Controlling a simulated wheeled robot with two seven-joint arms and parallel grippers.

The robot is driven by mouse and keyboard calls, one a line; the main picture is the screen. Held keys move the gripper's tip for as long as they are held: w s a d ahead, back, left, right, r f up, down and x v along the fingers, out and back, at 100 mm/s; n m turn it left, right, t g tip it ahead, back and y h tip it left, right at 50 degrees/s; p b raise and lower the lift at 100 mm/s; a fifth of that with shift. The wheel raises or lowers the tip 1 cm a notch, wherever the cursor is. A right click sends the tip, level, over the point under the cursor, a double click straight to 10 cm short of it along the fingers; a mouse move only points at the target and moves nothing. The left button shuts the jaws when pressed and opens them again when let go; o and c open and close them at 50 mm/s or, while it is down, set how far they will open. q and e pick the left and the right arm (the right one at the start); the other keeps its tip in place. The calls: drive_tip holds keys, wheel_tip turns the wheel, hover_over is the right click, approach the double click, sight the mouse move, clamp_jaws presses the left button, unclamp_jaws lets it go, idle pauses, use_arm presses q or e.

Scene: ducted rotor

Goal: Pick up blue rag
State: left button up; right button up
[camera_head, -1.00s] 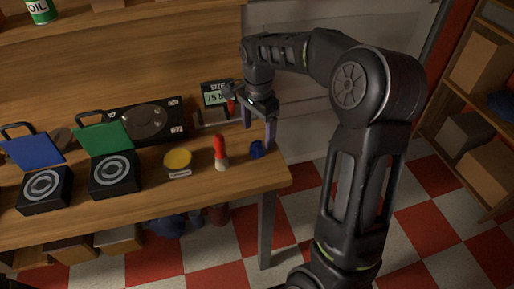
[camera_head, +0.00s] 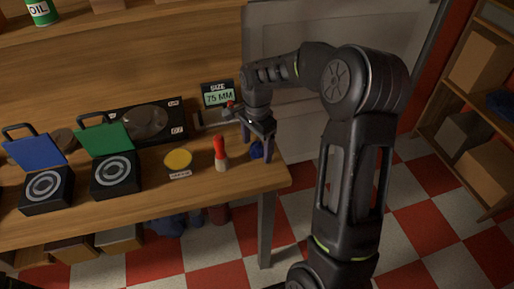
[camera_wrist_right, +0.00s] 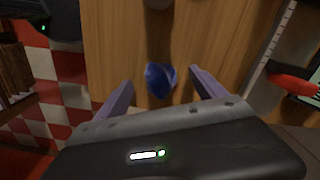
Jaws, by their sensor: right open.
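The blue rag (camera_head: 256,150) is a small crumpled bundle near the right end of the wooden workbench (camera_head: 228,183). In the head view it is partly hidden behind my right gripper (camera_head: 259,155). In the right wrist view the rag (camera_wrist_right: 160,80) lies on the wood ahead of the fingertips, roughly midway between them. My right gripper (camera_wrist_right: 160,77) is open and empty, pointing down at the rag. I cannot tell whether a finger touches it. My left gripper is not in view.
A red-and-white bottle (camera_head: 220,153) stands just left of the rag. Left of it are a yellow disc (camera_head: 178,159), a green-lidded box (camera_head: 115,174) and a blue-lidded box (camera_head: 46,188). A size display (camera_head: 217,97) stands behind. The bench's right edge is close to the rag.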

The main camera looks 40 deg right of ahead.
sight(257, 142)
drive_tip(key=shift+c, duration=0.6)
drive_tip(key=c, duration=1.3)
drive_tip(key=shift+r, duration=0.1)
wheel_tip(257, 142, up, 10)
drive_tip(key=shift+b, duration=0.4)
